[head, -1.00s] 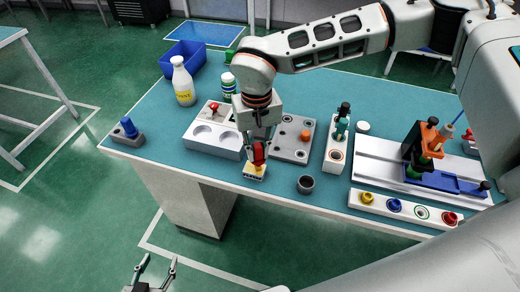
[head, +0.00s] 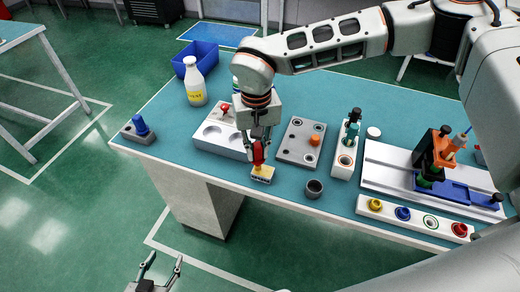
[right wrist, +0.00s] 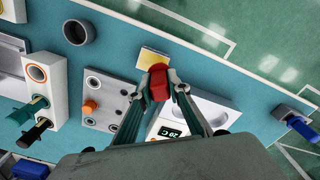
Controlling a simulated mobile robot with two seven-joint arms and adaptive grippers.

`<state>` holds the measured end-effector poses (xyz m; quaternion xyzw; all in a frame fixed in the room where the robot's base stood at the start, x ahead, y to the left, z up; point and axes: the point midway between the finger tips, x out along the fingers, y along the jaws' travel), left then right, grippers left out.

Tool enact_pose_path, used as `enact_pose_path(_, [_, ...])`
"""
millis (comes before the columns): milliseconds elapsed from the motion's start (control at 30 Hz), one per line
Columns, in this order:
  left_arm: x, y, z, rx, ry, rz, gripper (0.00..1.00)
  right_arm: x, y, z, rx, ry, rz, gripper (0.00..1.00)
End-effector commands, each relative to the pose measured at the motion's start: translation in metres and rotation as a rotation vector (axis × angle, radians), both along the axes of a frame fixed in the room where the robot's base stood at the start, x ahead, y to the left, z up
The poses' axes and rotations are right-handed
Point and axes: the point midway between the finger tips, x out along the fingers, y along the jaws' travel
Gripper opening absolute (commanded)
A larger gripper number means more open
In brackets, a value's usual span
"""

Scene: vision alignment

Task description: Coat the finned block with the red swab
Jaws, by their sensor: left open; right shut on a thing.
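My right gripper (head: 260,140) is shut on the red swab (head: 258,154), which points down. In the right wrist view, the swab (right wrist: 158,84) sits between the two fingertips. The swab's lower end is at a small yellow-topped block (head: 262,173) near the table's front edge. This block also shows in the right wrist view (right wrist: 153,58). I take it to be the finned block, but its fins are too small to make out. I cannot tell whether swab and block touch. My left gripper (head: 162,268) is open and empty, low in front of the table.
Behind the swab stands a white unit (head: 208,141) with round dishes. To the right are a grey plate (head: 291,150), a dark cup (head: 314,188) and a white holder (head: 345,158). A white bottle (head: 194,85) and blue bin (head: 203,52) stand at the back left.

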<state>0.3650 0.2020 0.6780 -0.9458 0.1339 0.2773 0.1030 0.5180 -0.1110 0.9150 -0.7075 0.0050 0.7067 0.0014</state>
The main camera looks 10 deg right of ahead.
Motion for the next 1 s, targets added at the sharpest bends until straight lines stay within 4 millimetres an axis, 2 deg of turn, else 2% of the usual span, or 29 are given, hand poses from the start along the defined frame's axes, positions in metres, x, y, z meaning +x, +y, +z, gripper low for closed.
enact_pose_path(467, [0.0,0.0,0.001,0.0,0.0,0.0,0.47,0.002,0.004,0.0,-0.001,0.0,0.001,0.0])
enact_pose_path(1000, [0.001,0.0,0.03,0.0,-0.003,0.0,0.47,0.002,0.004,0.038,0.0,0.0,0.001,0.0])
